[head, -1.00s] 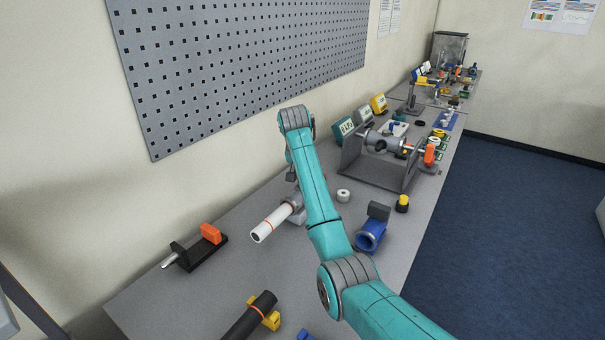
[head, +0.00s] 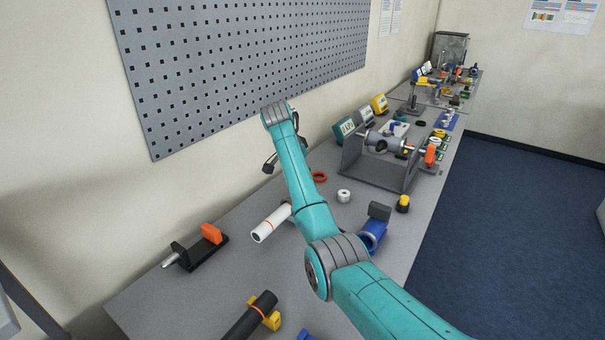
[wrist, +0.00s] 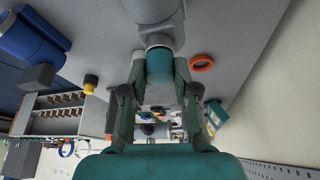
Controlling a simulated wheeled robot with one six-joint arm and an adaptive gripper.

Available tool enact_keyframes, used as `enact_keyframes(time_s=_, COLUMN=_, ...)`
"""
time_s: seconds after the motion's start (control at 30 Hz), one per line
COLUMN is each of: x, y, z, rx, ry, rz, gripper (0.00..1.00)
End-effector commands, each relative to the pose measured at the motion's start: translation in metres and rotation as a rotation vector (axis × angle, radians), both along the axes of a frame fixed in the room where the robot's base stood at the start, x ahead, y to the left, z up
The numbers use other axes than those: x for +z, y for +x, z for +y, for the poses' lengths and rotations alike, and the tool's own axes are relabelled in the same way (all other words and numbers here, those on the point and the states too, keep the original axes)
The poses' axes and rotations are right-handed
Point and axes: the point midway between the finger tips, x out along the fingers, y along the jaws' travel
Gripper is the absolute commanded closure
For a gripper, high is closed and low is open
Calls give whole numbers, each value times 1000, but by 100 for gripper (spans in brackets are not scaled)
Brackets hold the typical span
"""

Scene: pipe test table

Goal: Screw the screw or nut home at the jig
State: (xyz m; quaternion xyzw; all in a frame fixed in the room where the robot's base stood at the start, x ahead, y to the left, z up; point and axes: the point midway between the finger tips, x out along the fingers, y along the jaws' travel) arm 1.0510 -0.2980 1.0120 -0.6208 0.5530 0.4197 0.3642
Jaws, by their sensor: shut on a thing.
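My gripper (wrist: 160,84) is shut on a teal cylindrical piece (wrist: 160,66) in the wrist view. A pale grey cylindrical body (wrist: 160,36) lies in line with it, just beyond the fingertips; I cannot tell whether the two touch or are threaded together. In the head view only a dark part of my gripper (head: 270,163) shows left of my arm, above the table near the wall. My arm hides the held piece and the spot behind it.
An orange ring (head: 319,177) and a white ring (head: 344,196) lie right of my arm. A blue fitting (head: 373,232) stands close to my arm. A grey stand (head: 385,172) is further back. A black holder with an orange block (head: 211,234) is at left.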

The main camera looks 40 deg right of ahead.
Motion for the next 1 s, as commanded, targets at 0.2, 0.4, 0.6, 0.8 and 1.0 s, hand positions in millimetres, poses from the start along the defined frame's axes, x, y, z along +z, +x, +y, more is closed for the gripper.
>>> enact_keyframes(time_s=0.2, x=0, y=0, z=0, rx=-30, ry=0, rz=-2, gripper=100)
enact_keyframes(time_s=0.4, x=0, y=0, z=0, rx=-46, ry=1, rz=-1, gripper=100)
enact_keyframes(time_s=0.6, x=1, y=2, z=0, rx=-240, ry=-1, rz=0, gripper=100)
enact_keyframes(time_s=0.8, x=1, y=2, z=0, rx=-430, ry=0, rz=1, gripper=100)
enact_keyframes(time_s=1.0, x=0, y=2, z=0, rx=-480, ry=-1, rz=-1, gripper=100)
